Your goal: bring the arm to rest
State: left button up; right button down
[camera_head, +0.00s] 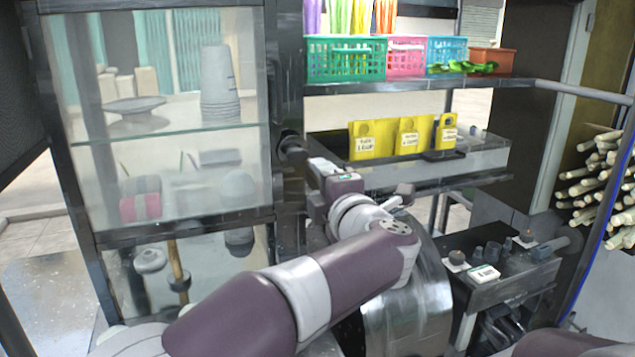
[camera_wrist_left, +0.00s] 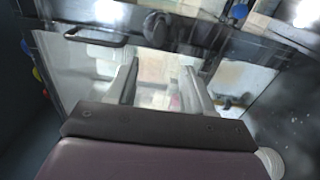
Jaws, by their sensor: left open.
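My left arm comes in from the lower left in the head view and reaches toward the middle, in front of the press. The left gripper (camera_head: 322,178) is at the arm's far end, mostly hidden behind the wrist, near the dark post beside the glass cabinet. In the left wrist view the left gripper (camera_wrist_left: 165,88) has its two fingers apart with nothing between them. A large round metal drum (camera_head: 405,300) stands behind and below the forearm, partly covered by it. My right gripper is not in view.
A glass-fronted cabinet (camera_head: 165,225) with stacked cups stands at the left. Coloured baskets (camera_head: 345,60) sit on a high shelf, with yellow signs (camera_head: 375,138) below. A small control ledge (camera_head: 500,285) is at the right, and sugarcane stalks (camera_head: 605,180) are stacked at the far right.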

pick_arm(q)
jog(key=d+f+m+h, duration=0.6)
jog(key=d+m+h, duration=0.3)
jog(key=m, duration=0.2)
jog(key=s+a+f+m+g+h+p, duration=0.1)
jog(key=s+a+f+m+g, duration=0.15)
jog(key=f+m+g, duration=0.35)
jog(key=s+a+f+m+g+h, duration=0.1)
jog(key=s+a+f+m+g, duration=0.2)
jog(key=f, duration=0.6)
jog(key=s+a+f+g+y, duration=0.1)
jog(key=s+a+f+g, duration=0.1)
jog(key=s+a+f, duration=0.2)
jog(key=s+a+f+m+g+y+p, duration=0.1)
jog(key=s+a+f+g+y, duration=0.1)
jog(key=s+a, duration=0.7)
jog(key=s+a+f+m+g+y+p, duration=0.1)
jog(key=s+a+f, duration=0.4)
jog(key=a, duration=0.7)
jog(key=shift+s+f+g+y, duration=0.35)
jog(key=shift+s+g+y, duration=0.35)
jog(key=shift+s+g, duration=0.4)
